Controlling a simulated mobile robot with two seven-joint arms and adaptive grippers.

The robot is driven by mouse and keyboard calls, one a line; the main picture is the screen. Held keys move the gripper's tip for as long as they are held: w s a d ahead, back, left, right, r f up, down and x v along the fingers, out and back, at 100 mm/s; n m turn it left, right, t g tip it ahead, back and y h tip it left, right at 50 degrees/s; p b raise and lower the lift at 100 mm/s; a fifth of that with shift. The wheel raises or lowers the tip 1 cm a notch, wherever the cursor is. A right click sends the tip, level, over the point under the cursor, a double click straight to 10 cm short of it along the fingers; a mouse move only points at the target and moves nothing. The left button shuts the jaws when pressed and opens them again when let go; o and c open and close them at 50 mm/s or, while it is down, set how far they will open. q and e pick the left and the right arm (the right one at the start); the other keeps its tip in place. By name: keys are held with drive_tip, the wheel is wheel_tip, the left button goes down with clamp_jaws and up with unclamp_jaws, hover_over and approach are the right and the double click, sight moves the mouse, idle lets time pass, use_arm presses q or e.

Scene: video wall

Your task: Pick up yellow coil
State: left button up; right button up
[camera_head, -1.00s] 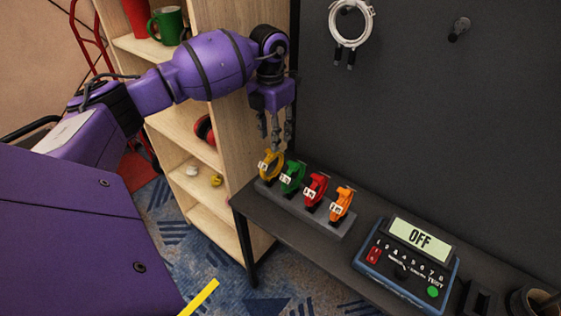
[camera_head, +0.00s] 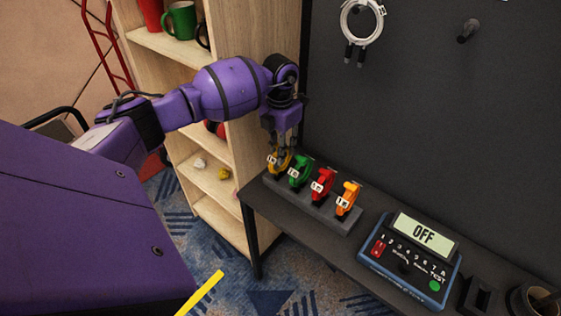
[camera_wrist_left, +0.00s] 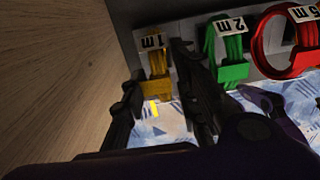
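The yellow coil (camera_head: 274,163) stands at the left end of a grey holder (camera_head: 312,206) on the dark shelf. In the left wrist view the yellow coil (camera_wrist_left: 157,71) has a "1 m" tag. My left gripper (camera_head: 283,148) is down at the coil and partly covers it. In the left wrist view the fingers of my left gripper (camera_wrist_left: 160,98) are spread, one on each side of the coil, with gaps showing. My right gripper is not in view.
Beside the yellow coil stand a green coil (camera_head: 299,173), a red coil (camera_head: 321,185) and an orange coil (camera_head: 347,197). A tester (camera_head: 408,262) reading "OFF" is farther right. A wooden shelf unit (camera_head: 254,114) stands close on the left, and a dark wall (camera_head: 420,110) behind.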

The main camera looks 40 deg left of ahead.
use_arm(q)
clamp_jaws()
drive_tip(key=shift+r, duration=0.15)
